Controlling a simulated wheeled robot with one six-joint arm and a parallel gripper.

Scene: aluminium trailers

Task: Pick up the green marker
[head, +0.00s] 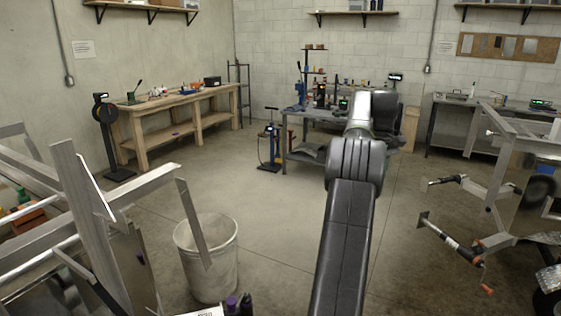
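I cannot make out a green marker for certain in the head view. A small green spot (343,103) shows on the grey workbench (300,157) just left of my arm's far end, too small to identify. My dark arm reaches from the bottom of the view towards this bench. Its far links cover part of the bench top. My gripper's fingers do not show, so I cannot see whether they hold anything.
A white bucket (207,262) stands on the floor left of my arm. Aluminium trailer frames (75,190) fill the left, with another trailer frame (505,190) at the right. A wooden workbench (185,133) lines the left wall. The concrete floor between is mostly clear.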

